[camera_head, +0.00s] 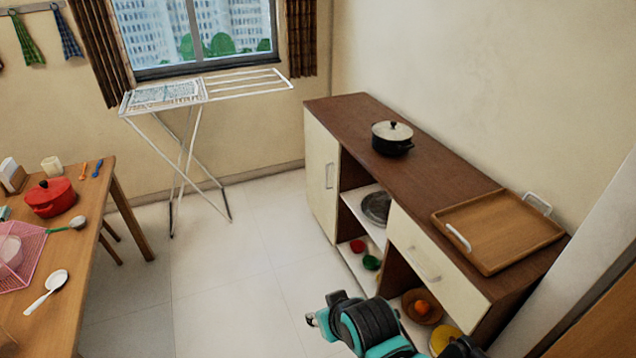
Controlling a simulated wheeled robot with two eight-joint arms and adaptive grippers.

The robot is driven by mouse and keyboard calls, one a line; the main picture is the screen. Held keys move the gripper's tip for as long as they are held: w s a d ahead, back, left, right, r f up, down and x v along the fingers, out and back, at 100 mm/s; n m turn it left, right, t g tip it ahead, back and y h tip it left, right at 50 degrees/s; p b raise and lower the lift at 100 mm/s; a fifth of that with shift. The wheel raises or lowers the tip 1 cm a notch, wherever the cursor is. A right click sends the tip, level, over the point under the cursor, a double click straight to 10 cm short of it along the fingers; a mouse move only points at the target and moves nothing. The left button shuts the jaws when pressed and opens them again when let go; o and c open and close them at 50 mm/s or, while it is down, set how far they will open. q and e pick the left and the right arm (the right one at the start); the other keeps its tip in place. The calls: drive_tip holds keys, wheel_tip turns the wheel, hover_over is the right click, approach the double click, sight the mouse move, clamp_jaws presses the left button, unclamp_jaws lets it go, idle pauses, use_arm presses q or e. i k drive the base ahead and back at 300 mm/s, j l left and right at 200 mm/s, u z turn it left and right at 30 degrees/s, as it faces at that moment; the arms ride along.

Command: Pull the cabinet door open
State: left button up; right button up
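The cabinet door (321,182) is cream coloured and sits at the far left end of the low brown-topped cabinet (350,118). It looks closed and flush with the cabinet front. Its upright metal handle (328,175) is near the door's right edge. My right arm, teal and black, reaches in from the bottom right. Its end, with a small metallic part I take for the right gripper (313,319), is well in front of the door and apart from it. Its fingers are too small and hidden to read. My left gripper is out of view.
Open shelves beside the door hold a plate (376,207), bowls and small items. A closed drawer (434,262) is to their right. A black pot (392,139) and a wooden tray (498,229) stand on top. A drying rack (190,150) stands left; floor before the door is clear.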

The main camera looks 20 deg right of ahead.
sight(322, 149)
drive_tip(key=i+z, duration=0.1)
drive_tip(key=z, duration=0.55)
drive_tip(key=i+j+z, duration=0.15)
drive_tip(key=i+z, duration=0.35)
drive_tip(key=i+j+z, duration=0.3)
drive_tip(key=z, duration=0.2)
drive_tip(key=i+j, duration=0.45)
drive_tip(key=i+j+z, duration=0.1)
drive_tip(key=i+j, duration=0.35)
drive_tip(key=j, duration=0.15)
